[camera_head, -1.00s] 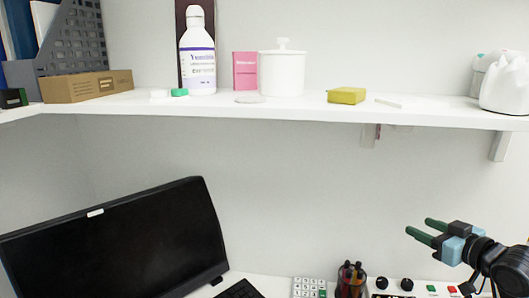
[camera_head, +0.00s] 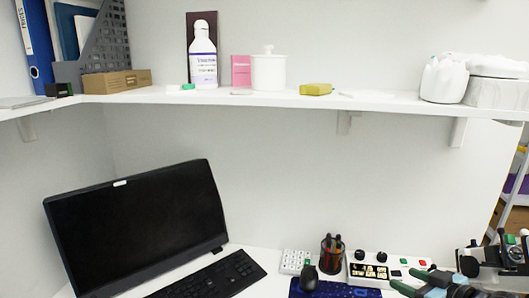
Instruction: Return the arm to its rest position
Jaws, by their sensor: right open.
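My right arm runs off toward the lower right corner. My left gripper is not in view.
A monitor (camera_head: 140,225) and keyboard (camera_head: 213,276) are at left. The white shelf (camera_head: 215,99) above bears a bottle (camera_head: 203,62), canister (camera_head: 268,72) and boxes.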

